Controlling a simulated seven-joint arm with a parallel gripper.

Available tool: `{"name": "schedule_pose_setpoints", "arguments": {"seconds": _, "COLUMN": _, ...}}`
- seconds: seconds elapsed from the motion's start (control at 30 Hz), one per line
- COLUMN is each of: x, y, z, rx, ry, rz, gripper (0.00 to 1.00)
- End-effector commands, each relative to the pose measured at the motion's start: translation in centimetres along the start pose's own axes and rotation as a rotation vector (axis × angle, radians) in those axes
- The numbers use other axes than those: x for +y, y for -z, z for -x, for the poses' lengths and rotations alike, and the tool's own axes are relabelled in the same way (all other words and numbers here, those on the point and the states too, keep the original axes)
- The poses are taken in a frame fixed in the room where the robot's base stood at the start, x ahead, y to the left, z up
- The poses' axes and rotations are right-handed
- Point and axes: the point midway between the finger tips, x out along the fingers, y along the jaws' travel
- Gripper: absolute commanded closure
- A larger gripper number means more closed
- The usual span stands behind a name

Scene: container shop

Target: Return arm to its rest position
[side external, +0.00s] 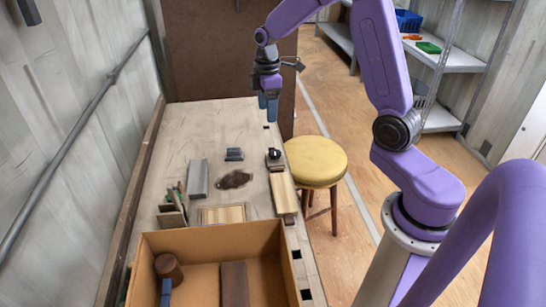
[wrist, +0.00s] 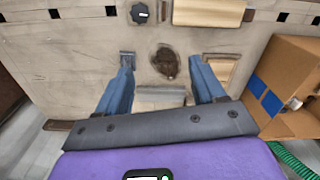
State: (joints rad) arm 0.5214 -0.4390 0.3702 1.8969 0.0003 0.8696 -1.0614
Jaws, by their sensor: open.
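My gripper (side external: 268,104) is raised above the far end of the workbench (side external: 215,125), clear of everything on it. Its fingers point down. In the wrist view, the two blue fingers of my gripper (wrist: 162,72) are spread apart with nothing held between them. The bench top and a dark stain (wrist: 166,62) show below and between them.
A cardboard box (side external: 213,237) with a brown cylinder and blocks stands at the near end. A grey block (side external: 198,178), a small dark block (side external: 234,154) and a wooden piece (side external: 284,194) lie on the bench. A yellow stool (side external: 316,160) stands right.

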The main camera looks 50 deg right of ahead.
Motion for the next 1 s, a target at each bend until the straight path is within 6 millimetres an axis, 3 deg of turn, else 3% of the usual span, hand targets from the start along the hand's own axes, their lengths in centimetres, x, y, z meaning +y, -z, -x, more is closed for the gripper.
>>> {"name": "schedule_pose_setpoints", "arguments": {"seconds": 0.2, "x": -7.0, "y": 3.4, "z": 1.9, "rx": 0.006, "ry": -0.004, "rz": 0.03, "gripper": 0.31}}
{"name": "schedule_pose_setpoints", "arguments": {"seconds": 0.47, "x": -15.7, "y": 4.4, "z": 3.4, "rx": 0.012, "ry": -0.005, "rz": 0.055, "gripper": 0.31}}
{"name": "schedule_pose_setpoints", "arguments": {"seconds": 0.67, "x": -21.9, "y": 3.2, "z": 4.1, "rx": 0.018, "ry": -0.004, "rz": 0.075, "gripper": 0.31}}
{"name": "schedule_pose_setpoints", "arguments": {"seconds": 1.0, "x": -30.6, "y": -1.6, "z": 4.4, "rx": 0.027, "ry": 0.003, "rz": 0.108, "gripper": 0.31}}
